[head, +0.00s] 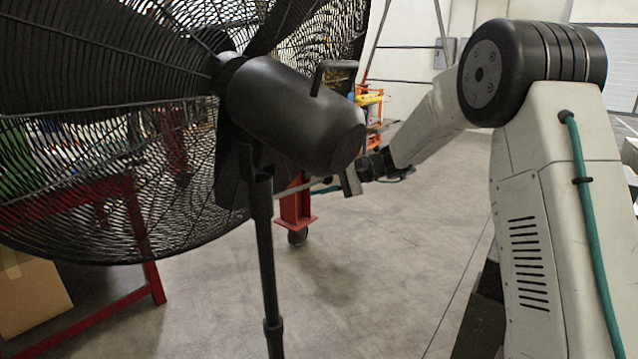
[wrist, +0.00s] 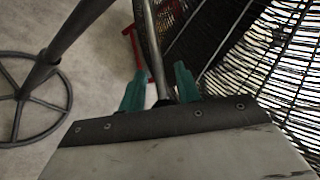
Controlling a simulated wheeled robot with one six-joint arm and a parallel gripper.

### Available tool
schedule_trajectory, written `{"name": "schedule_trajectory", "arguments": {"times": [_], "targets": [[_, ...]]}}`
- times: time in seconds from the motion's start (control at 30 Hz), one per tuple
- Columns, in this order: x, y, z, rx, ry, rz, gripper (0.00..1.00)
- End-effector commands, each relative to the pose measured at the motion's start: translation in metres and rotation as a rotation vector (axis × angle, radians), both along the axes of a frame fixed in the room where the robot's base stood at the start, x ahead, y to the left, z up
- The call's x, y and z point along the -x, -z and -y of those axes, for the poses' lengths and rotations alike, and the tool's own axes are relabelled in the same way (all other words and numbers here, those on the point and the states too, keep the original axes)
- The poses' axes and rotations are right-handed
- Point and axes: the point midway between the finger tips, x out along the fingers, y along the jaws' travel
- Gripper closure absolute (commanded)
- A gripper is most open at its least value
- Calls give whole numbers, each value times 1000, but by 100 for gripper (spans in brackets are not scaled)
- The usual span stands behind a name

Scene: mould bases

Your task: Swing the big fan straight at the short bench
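The big fan has a black motor housing (head: 295,115) on a pole (head: 265,250), with its wire cage (head: 110,130) filling the left of the head view. In the wrist view, the cage is on the right and the pole (wrist: 75,35) on the left. My gripper (wrist: 160,68) has its two teal fingers apart on either side of a grey rod (wrist: 152,30) by the fan. A gap shows beside the rod. In the head view, my gripper (head: 350,182) is partly hidden behind the housing. Red-framed furniture (head: 135,235) stands behind the fan; I cannot tell whether it is the short bench.
A cardboard box (head: 30,295) sits at lower left. A red leg on a caster (head: 297,210) stands beyond the pole. The fan's round base (wrist: 30,115) rests on the floor. The concrete floor (head: 410,250) between the pole and my arm is clear.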

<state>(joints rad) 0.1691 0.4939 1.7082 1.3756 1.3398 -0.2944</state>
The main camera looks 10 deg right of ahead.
Motion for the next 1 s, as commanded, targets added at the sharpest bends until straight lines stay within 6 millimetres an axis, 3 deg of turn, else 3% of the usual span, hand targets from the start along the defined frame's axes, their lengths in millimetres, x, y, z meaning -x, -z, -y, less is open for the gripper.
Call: {"name": "schedule_trajectory", "arguments": {"times": [0.17, 0.6, 1.0], "targets": [[2, -3, 9, -1, 1, 1, 67], [16, -21, 71, 1, 5, 0, 67], [18, -22, 75, 0, 3, 0, 67]]}}
